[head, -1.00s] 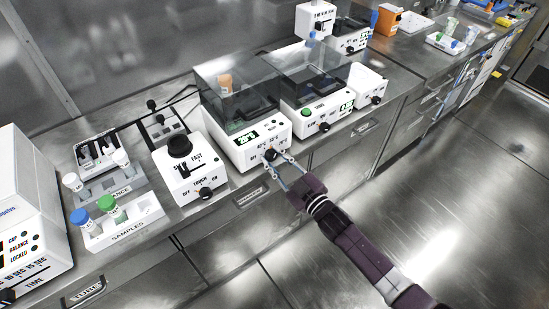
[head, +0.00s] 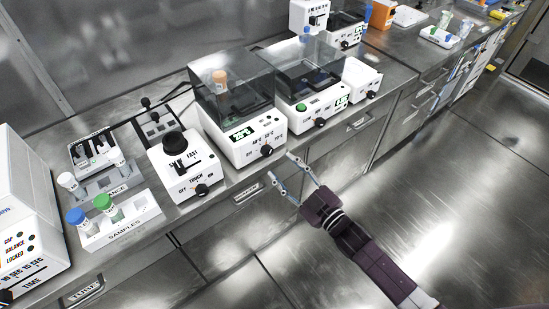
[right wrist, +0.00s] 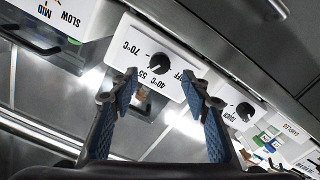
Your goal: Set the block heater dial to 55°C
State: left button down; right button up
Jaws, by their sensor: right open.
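The block heater (head: 229,152) is a white box with a dark clear lid, an orange-capped tube inside and a lit green display (head: 242,134). Its black dial (head: 267,150) is on the front panel. The dial (right wrist: 160,65) also shows in the right wrist view, with upside-down labels OFF, 40°C, 55 and 70°C around it. I cannot tell surely where its pointer aims. My right gripper (head: 281,167) is open and empty, in front of the dial and apart from it. In the right wrist view its fingertips (right wrist: 160,82) frame the panel. My left gripper is out of view.
A device with a TOUCH dial (head: 185,170) stands left of the heater, and another lidded device (head: 316,108) stands right. A samples rack (head: 125,222) is at the front left. The floor in front of the bench is clear.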

jog(key=v, duration=0.5)
jog(key=shift+s+d, duration=0.1)
dwell(0.3)
jog(key=s+d+f+m+g+h, duration=0.2)
jog(key=s+d+f+h, duration=0.15)
jog(key=f, duration=0.65)
jog(key=s+d+f+m+g+h, duration=0.1)
jog(key=s+d+f+m+h, duration=0.1)
jog(key=d+f, duration=0.5)
jog(key=s+d+f+m+g+h, duration=0.2)
jog(key=s+f, duration=0.1)
jog(key=f, duration=0.9)
jog(key=s+d+f+m+g+h, duration=0.1)
jog(key=s+d+f+g, duration=0.1)
jog(key=s+f, duration=0.45)
jog(key=s+d+f+m+g+h, duration=0.1)
jog(key=s+d+f+g, duration=0.1)
jog(key=s+f, duration=0.45)
jog(key=s+f+m+g, duration=0.1)
jog(key=s+f+g, duration=0.1)
jog(key=s, duration=0.9)
jog(key=s+f+m+g+h, duration=0.1)
jog(key=s+f+g, duration=0.1)
jog(key=s, duration=0.9)
jog(key=shift+f+m+g, duration=0.3)
jog(key=shift+f, duration=0.6)
